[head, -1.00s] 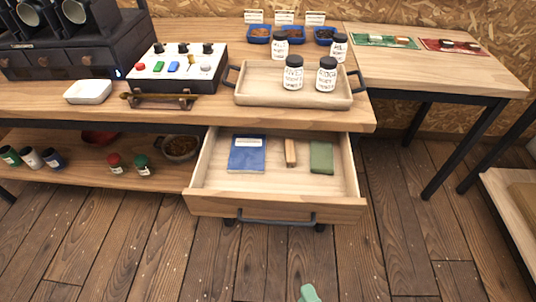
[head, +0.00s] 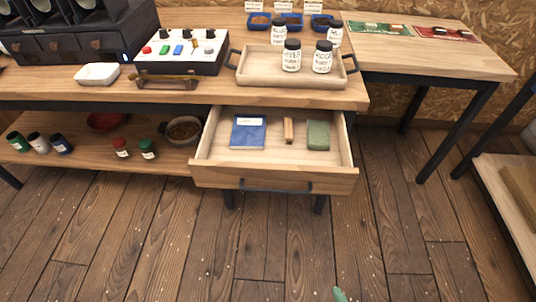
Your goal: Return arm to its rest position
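A small pale green tip (head: 339,295) shows at the bottom edge of the head view, right of centre. It looks like the end of my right gripper, but too little shows to tell whether it is open or shut. It is over the floor, apart from the drawer and the bench, with nothing seen held. My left gripper is out of view. The drawer (head: 275,178) under the bench is pulled out. In it lie a blue booklet (head: 249,132), a narrow wooden block (head: 288,130) and a green block (head: 318,135).
On the bench stand a wooden tray (head: 262,67) with several labelled jars, a control panel (head: 182,55) and a white dish (head: 97,74). Small jars and bowls sit on the lower shelf (head: 95,155). A side table (head: 430,58) is at right. The floor (head: 270,250) ahead is clear.

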